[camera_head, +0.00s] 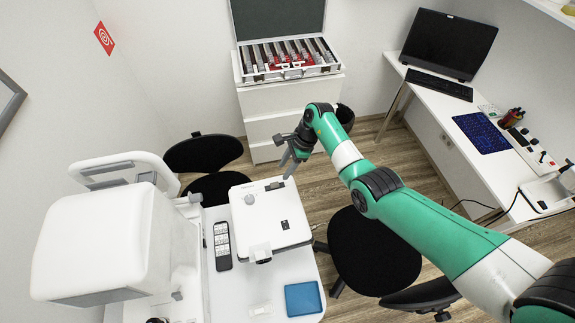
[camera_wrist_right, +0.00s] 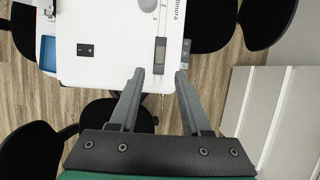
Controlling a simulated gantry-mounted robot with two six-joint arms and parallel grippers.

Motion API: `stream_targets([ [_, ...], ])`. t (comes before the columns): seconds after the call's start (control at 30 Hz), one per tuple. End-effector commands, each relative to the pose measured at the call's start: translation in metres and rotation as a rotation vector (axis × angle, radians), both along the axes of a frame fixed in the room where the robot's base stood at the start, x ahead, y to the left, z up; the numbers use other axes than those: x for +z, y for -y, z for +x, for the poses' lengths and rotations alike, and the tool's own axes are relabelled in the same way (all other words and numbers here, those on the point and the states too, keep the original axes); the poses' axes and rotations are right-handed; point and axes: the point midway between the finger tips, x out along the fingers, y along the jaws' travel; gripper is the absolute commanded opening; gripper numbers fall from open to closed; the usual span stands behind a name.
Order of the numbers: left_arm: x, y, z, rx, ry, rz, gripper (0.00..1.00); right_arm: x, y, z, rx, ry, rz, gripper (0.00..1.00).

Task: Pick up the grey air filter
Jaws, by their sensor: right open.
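A white boxy device (camera_head: 262,232) stands on the white table. It also shows in the right wrist view (camera_wrist_right: 110,60). A small grey part (camera_wrist_right: 184,52) sits along the device's edge nearest my right arm; it looks like the grey air filter, though I cannot be sure. In the head view I cannot clearly tell this part from the gripper and the device's edge. My right gripper (camera_head: 289,166) is open and empty at that edge. In the right wrist view its fingertips (camera_wrist_right: 160,72) reach the device's edge, one on each side of a narrow gap. My left gripper is not in view.
A remote control (camera_head: 222,246) and a blue tray (camera_head: 303,299) lie beside the device. A large white machine (camera_head: 110,240) stands at left. Black chairs (camera_head: 372,250) surround the table. A drawer cabinet (camera_head: 290,100) with an open case is behind, a desk (camera_head: 470,120) at right.

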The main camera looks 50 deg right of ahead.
Motion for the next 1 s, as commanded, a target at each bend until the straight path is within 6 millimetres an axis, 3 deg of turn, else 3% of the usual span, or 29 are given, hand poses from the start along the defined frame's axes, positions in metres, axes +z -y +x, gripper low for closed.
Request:
stream_targets([
  [0.03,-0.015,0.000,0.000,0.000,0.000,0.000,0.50,-0.014,-0.002,0.002,0.002,0.001,0.000,0.47],
  [0.2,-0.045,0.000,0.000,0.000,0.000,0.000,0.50,-0.041,-0.011,0.008,0.003,0.001,-0.001,0.47],
  [0.4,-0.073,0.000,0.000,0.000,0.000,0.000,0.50,-0.068,-0.021,0.016,0.003,0.001,-0.001,0.47],
  [0.57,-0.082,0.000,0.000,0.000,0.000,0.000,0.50,-0.078,-0.025,0.020,0.002,0.001,0.000,0.47],
  [0.83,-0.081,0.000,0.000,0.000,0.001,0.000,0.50,-0.078,-0.026,0.021,0.001,0.002,0.000,0.47],
  [0.87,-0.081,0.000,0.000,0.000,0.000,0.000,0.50,-0.078,-0.026,0.021,0.001,0.002,0.000,0.46],
  [1.0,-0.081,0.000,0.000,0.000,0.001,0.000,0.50,-0.078,-0.026,0.021,0.001,0.002,0.000,0.20],
])
